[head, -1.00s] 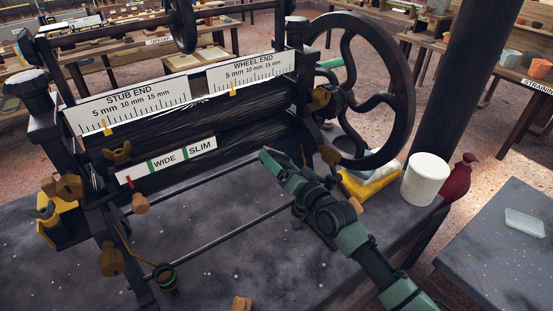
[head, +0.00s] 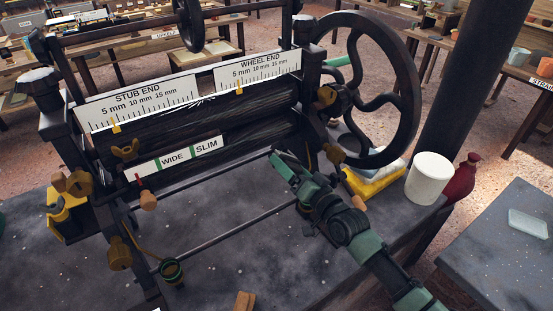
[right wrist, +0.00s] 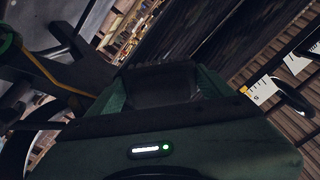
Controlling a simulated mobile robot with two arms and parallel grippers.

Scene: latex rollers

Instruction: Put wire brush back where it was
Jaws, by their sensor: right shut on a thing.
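My right gripper (head: 283,164) reaches in from the lower right in the head view, its tip close in front of the black rollers of the machine (head: 215,125). In the right wrist view its green fingers (right wrist: 160,88) close around a dark thing, which I take to be the wire brush (right wrist: 160,84). Its bristles and handle cannot be made out, and most of it is hidden. My left gripper is not in view.
A large spoked wheel (head: 413,95) stands right of the rollers. A white tub (head: 429,178), yellow item (head: 374,183) and red bottle (head: 460,178) stand at the bench's right end. A wooden block (head: 244,301) lies in front. The dark bench top (head: 225,250) is mostly clear.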

